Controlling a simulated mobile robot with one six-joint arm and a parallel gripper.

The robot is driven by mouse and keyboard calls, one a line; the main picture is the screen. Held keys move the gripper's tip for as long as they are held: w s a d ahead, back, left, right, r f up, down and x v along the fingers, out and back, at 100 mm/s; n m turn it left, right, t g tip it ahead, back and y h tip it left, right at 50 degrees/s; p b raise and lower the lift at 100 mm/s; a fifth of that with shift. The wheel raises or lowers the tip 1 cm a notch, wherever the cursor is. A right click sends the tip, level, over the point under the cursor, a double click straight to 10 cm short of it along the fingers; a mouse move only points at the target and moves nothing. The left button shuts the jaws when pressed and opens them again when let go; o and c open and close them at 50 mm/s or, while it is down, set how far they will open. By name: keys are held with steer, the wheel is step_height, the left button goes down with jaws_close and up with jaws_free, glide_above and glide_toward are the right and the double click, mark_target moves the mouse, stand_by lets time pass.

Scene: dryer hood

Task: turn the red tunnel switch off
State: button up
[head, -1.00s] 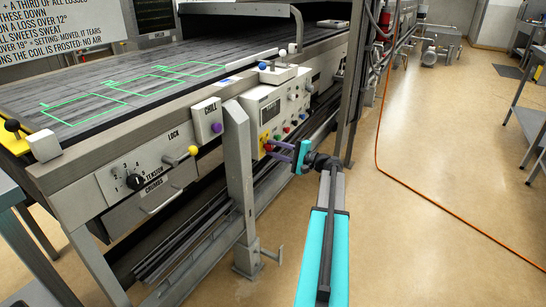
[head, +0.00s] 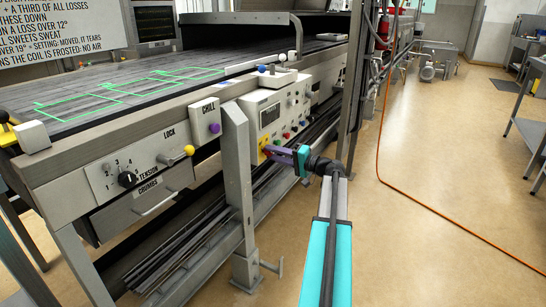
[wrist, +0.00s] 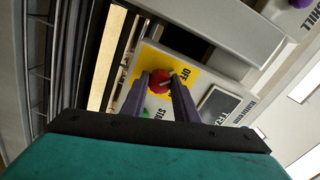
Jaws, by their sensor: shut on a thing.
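The red tunnel switch (wrist: 160,78) is a round red knob on a yellow plate (wrist: 192,71). The word OFF is printed on the plate, just above and to the right of the knob in the wrist view. My gripper (wrist: 160,84) has its two purple fingers on either side of the knob, shut on it. In the head view my gripper (head: 272,151) reaches leftward to the front of the white control panel (head: 270,112). There the fingers mostly hide the switch. I cannot tell clearly which way the knob points.
Small coloured buttons sit on the panel around the switch. A grey upright post (head: 236,180) stands just left of my gripper. A purple knob (head: 214,128) and a yellow-tipped lever (head: 189,150) are farther left. An orange cable (head: 385,178) runs along the open floor at right.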

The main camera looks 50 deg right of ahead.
steer(key=shift+f, duration=0.15)
steer(key=o, duration=1.1)
steer(key=shift+c, duration=0.2)
steer(key=shift+s, duration=0.1)
steer(key=p+v, duration=0.2)
steer(key=v, duration=1.1)
steer(key=shift+s+p, duration=0.35)
steer(key=shift+p, duration=0.05)
steer(key=shift+s, duration=0.1)
